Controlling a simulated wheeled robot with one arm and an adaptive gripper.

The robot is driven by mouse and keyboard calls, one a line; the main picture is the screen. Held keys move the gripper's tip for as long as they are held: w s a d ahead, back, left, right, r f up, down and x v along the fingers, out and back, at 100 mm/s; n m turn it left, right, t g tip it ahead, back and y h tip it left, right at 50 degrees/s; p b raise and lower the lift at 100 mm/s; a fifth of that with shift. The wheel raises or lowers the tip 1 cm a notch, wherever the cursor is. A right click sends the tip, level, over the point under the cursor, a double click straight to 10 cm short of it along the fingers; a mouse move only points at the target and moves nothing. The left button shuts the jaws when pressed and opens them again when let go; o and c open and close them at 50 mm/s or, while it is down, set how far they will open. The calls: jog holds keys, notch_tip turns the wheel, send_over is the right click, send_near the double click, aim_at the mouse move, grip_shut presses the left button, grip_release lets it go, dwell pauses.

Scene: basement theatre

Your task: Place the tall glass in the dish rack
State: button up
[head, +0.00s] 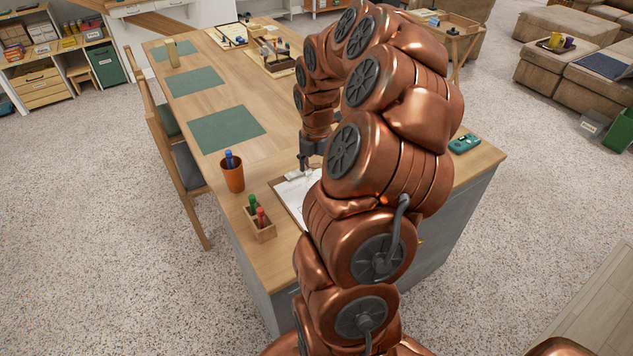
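I cannot make out a tall glass or a dish rack in the head view. My gripper (304,163) points down over the near part of the long wooden table (210,130), just above a clipboard with white paper (288,195). A small whitish thing (295,175) shows beneath the fingers; I cannot tell whether they touch it. The fingers are too small and partly hidden to show whether they are open. My copper arm hides the table's middle right.
An orange-brown cup (232,174) with a blue marker and a wooden marker holder (260,222) stand near the left edge. Green mats (227,129) lie along that side by chairs (185,165). Trays (270,62) with small items lie farther back. A teal device (464,143) sits right.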

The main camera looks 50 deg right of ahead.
jog(key=c, duration=1.1)
jog(key=shift+o, duration=0.2)
